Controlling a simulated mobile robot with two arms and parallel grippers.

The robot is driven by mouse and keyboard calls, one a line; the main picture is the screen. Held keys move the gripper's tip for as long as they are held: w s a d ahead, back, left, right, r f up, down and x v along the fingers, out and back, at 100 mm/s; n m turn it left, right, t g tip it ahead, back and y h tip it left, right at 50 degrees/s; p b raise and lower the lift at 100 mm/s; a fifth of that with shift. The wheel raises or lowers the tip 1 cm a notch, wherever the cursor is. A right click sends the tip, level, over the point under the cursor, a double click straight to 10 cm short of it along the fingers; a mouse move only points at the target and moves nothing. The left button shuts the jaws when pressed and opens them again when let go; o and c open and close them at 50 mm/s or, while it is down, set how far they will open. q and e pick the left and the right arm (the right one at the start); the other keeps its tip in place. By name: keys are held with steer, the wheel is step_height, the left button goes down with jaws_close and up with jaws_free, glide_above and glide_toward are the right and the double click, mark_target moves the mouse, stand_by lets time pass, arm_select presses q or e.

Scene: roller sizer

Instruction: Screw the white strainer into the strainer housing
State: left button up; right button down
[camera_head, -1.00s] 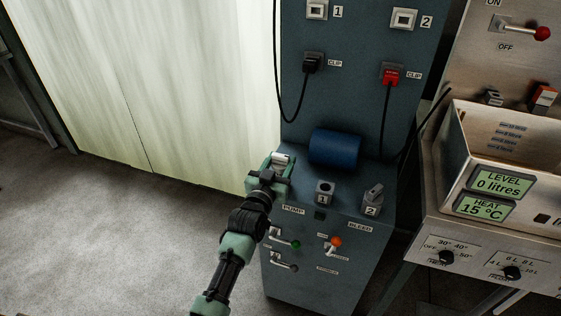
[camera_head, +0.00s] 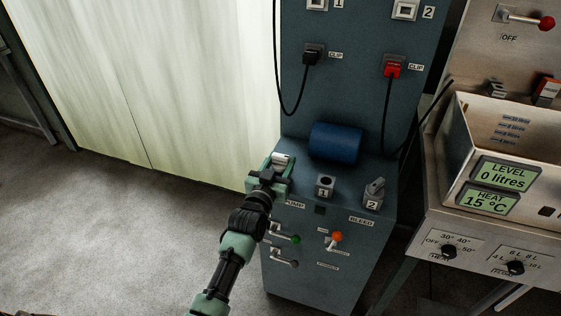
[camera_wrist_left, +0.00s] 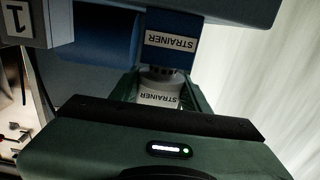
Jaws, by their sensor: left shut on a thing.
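My left gripper (camera_head: 270,174) is at the left side of the blue pump cabinet, beside its top. In the left wrist view it is shut on the white strainer (camera_wrist_left: 159,96), a cylinder labelled STRAINER held between its fingers. The strainer housing (camera_wrist_left: 173,44), a blue block with a STRAINER label, is directly in line with the strainer. A darker ridged band shows where the two meet. I cannot tell how deep the strainer sits in the housing. My right gripper is not in view.
The blue cabinet (camera_head: 330,275) carries a blue cylinder (camera_head: 336,144), knob 1 (camera_head: 325,186), knob 2 (camera_head: 374,192) and levers on its front. A metal tank (camera_head: 505,150) with displays stands at the right. The floor at the left is clear.

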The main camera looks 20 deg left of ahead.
mark_target(277, 171)
arm_select(q)
steer(key=shift+f+b, duration=0.45)
steer(key=shift+f, duration=0.35)
steer(key=o, duration=1.5)
steer(key=shift+c, duration=0.2)
steer(key=s, duration=0.7)
steer(key=shift+s+a, duration=0.15)
steer(key=shift+s, duration=0.25)
